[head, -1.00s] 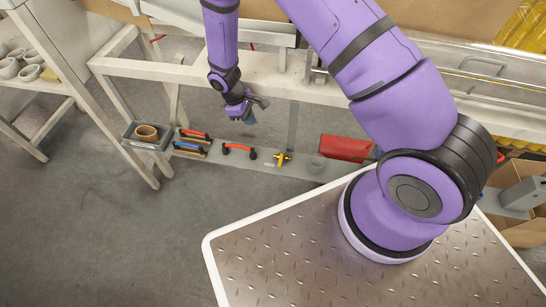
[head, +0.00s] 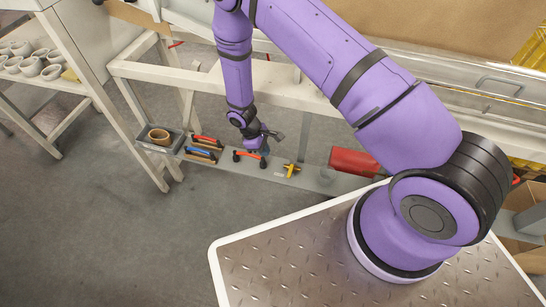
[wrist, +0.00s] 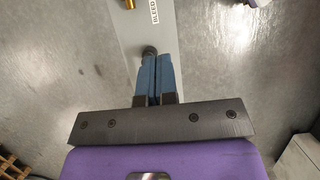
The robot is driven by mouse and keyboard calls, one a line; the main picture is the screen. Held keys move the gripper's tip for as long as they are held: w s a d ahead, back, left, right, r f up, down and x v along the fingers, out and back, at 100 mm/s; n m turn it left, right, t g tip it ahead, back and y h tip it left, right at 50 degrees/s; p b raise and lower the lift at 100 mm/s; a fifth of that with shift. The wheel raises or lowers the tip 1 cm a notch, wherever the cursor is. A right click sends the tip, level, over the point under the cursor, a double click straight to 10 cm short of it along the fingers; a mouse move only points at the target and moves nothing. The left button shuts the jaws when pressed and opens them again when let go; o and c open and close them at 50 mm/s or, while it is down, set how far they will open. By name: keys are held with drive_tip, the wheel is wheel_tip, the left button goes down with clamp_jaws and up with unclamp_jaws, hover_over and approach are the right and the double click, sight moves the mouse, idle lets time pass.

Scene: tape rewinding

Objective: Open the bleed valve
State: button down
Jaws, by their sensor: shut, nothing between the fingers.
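The bleed valve, with a yellow handle (head: 292,170), sits on the grey panel below the bench, right of the red-orange handle (head: 249,156). In the wrist view, a brass-coloured part (wrist: 130,4) is cut off at the top edge, beside a white label reading "BLEED" (wrist: 155,12). My gripper (head: 264,150) is left of the yellow handle and apart from it, close to the red-orange handle. In the wrist view, my blue fingers (wrist: 157,60) are together and empty. A dark round knob (wrist: 149,50) shows at their tips; I cannot tell if they touch it.
Handles with red (head: 208,140) and blue (head: 201,153) grips and a grey tray (head: 152,143) holding a brown ring lie left on the panel. The bench frame (head: 185,79) runs above. The floor in front is open.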

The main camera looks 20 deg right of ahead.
sight(291, 169)
drive_tip(key=x, duration=0.9)
drive_tip(key=shift+f, duration=0.15)
drive_tip(key=shift+s+d+r, duration=0.2)
drive_tip(key=shift+s+d, duration=0.5)
drive_tip(key=shift+d, duration=0.25)
drive_tip(key=shift+s+d, duration=0.45)
drive_tip(key=shift+d, duration=0.2)
